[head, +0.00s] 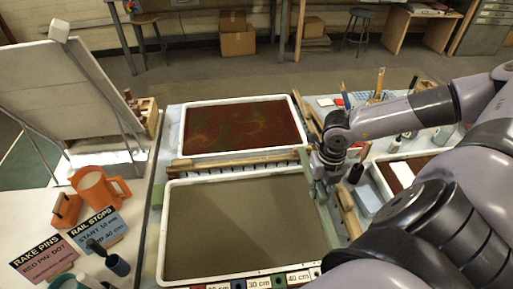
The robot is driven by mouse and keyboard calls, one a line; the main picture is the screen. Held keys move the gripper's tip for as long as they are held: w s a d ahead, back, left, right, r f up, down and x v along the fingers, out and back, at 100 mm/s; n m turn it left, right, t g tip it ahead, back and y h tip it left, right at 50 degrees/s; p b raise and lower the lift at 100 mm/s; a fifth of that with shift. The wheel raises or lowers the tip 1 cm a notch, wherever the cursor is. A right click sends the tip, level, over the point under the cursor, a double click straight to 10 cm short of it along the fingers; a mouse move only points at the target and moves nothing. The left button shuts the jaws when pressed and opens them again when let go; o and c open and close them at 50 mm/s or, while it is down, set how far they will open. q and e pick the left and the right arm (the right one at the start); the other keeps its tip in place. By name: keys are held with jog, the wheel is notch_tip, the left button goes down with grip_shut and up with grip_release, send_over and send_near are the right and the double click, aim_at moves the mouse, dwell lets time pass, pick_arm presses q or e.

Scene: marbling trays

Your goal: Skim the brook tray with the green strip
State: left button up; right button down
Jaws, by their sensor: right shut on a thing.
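A pale green strip (327,222) lies along the right end of the near tray (163,245), which holds a plain grey-brown surface. My right gripper (318,182) is shut on the strip near the tray's far right corner, and my arm hides part of that corner. A far tray (186,118) holds a dark red and green marbled surface. No name is legible on either tray, so I cannot tell which is the brook tray. My left gripper is not in view.
A rake (235,160) lies between the two trays. Marked stops (259,282) line the near edge. At left stand an orange jug (97,187), sign cards (97,226) and a white board (60,95). Another tray (385,182) and jars crowd the right side.

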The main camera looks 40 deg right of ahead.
jog(key=shift+r, duration=0.15)
jog(key=shift+r+p, duration=1.1)
jog(key=shift+r, duration=0.8)
